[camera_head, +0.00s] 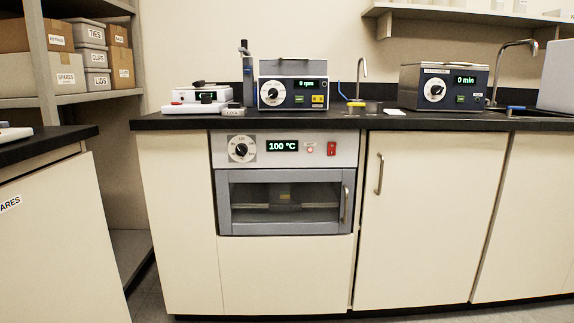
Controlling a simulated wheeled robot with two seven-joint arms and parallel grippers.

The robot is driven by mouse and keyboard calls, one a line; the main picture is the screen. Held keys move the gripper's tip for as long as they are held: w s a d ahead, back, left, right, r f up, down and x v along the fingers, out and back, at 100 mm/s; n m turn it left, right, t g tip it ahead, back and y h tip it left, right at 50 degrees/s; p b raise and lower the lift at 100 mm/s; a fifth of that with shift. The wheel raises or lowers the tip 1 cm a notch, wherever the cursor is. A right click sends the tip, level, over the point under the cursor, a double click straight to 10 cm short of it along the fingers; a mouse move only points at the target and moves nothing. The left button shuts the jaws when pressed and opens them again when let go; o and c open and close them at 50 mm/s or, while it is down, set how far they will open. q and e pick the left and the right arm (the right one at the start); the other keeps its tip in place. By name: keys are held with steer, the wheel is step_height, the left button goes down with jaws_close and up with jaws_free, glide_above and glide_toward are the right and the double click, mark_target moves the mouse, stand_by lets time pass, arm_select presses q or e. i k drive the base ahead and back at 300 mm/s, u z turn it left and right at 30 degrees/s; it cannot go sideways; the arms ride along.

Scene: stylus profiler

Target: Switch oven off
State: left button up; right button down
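The oven (285,184) is built into the cabinet under the dark counter, at the middle of the head view. Its glass door (284,200) is shut, with a vertical handle (345,204) at the right. On its panel are a round dial (241,148) at the left, a display (282,146) reading 100 °C in green, a small reddish round light or button (310,150), and a red rocker switch (331,148) at the right. Which way the rocker is tipped is too small to tell. Neither of my grippers shows.
The counter (380,122) above holds a 0 rpm device (293,92), a 0 min device (443,87) and a white balance-like instrument (203,98). Another dark-topped cabinet (55,220) stands at the near left. Shelves with labelled boxes (96,57) stand behind it. The oven front is unobstructed.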

mark_target(332, 145)
steer(key=u, duration=0.45)
steer(key=i, duration=0.95)
steer(key=z, duration=0.5)
